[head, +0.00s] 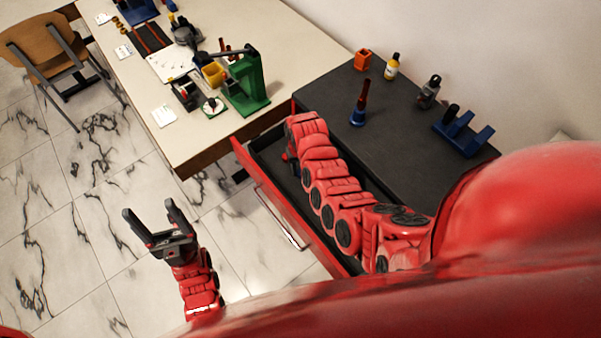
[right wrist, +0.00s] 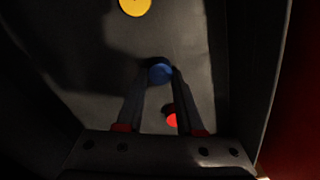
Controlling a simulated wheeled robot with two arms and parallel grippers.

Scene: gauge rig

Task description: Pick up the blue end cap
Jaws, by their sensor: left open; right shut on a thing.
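The blue end cap (right wrist: 160,72) shows in the right wrist view between the fingertips of my right gripper (right wrist: 160,78), which is shut on it. The gripper is low inside the open drawer (head: 263,190). In the head view my own red arm hides the cap and most of this gripper. My left gripper (head: 151,212) is open and empty above the marble floor, left of the drawer.
In the drawer, a yellow round piece (right wrist: 135,6) lies beyond the cap and a red round piece (right wrist: 172,120) shows between the fingers. The drawer walls are close. Above, the dark cabinet top (head: 330,90) holds a yellow bottle (head: 392,67) and a blue stand (head: 463,134).

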